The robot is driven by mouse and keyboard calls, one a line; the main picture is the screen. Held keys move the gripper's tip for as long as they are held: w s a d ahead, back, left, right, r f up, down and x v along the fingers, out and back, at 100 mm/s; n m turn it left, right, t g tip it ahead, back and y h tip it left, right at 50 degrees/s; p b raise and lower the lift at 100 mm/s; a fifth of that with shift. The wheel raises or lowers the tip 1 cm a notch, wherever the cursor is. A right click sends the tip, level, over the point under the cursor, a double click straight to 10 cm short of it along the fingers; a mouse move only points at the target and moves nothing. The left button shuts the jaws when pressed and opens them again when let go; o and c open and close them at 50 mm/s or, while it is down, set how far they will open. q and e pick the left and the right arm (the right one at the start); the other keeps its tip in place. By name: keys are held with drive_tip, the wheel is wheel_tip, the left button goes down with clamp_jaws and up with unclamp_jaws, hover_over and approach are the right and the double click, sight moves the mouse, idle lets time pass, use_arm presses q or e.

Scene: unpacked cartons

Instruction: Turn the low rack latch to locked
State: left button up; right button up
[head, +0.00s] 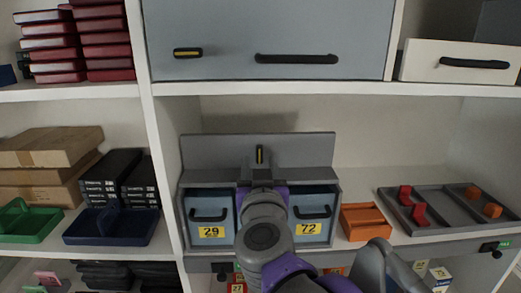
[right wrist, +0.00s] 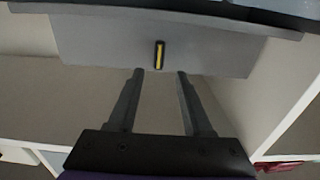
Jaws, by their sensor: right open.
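The low rack latch (head: 259,155) is a small black handle with a yellow stripe. It stands upright on the grey back panel of the low rack (head: 308,150), above two blue-grey drawers. In the right wrist view the latch (right wrist: 159,55) lies just beyond my fingertips, roughly in line with the gap between them. My right gripper (right wrist: 160,73) is open and empty, its two fingers apart and not around the latch. In the head view my right arm hides most of the gripper (head: 262,186) in front of the rack. My left gripper is not in view.
Drawers labelled 29 (head: 211,232) and 72 (head: 308,228) flank my arm. A grey cabinet (head: 225,25) above has its own horizontal yellow-striped latch (head: 188,53). An orange tray (head: 364,222) and a grey divided tray (head: 437,213) stand to the right.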

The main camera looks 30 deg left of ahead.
sight(260, 152)
drive_tip(key=p+x, duration=0.1)
drive_tip(key=x, duration=0.4)
drive_tip(key=shift+w+a, duration=0.1)
drive_tip(key=shift+w, duration=0.3)
clamp_jaws()
